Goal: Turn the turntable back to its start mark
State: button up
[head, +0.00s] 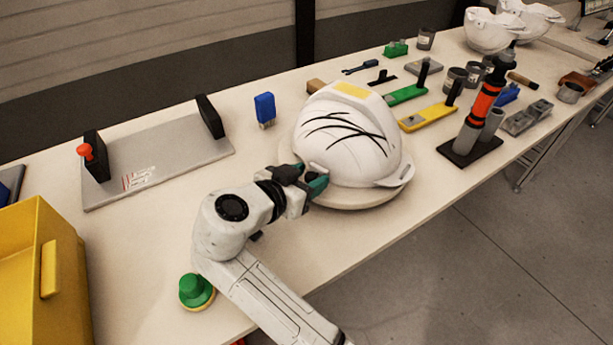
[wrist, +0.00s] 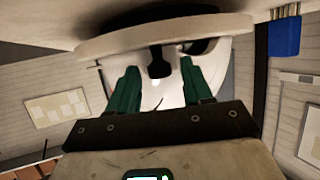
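The turntable (head: 350,200) is a round pale disc on the bench, and it bears a white helmet shell (head: 335,165) with curved black lines and a yellow patch. My gripper (head: 304,178) is at the disc's near left edge, close to the shell. In the wrist view the green fingers of my gripper (wrist: 158,72) stand apart, with a dark peg (wrist: 158,66) at the turntable rim (wrist: 110,44) between their tips. Gaps show on both sides of the peg. The shell (wrist: 150,97) also shows behind the fingers. I cannot make out a start mark.
A blue block (head: 265,109) stands behind left of the turntable. A grey plate with black end blocks (head: 160,160) lies further left. Green (head: 407,95) and yellow (head: 425,117) tools lie to the right. A green knob (head: 194,289) and a yellow bin (head: 25,270) are at the near left.

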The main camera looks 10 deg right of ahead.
jog(key=shift+a+r, duration=0.1)
jog(key=v, duration=1)
jog(key=shift+s+a, duration=0.2)
jog(key=shift+s, duration=0.05)
jog(key=shift+c, duration=0.4)
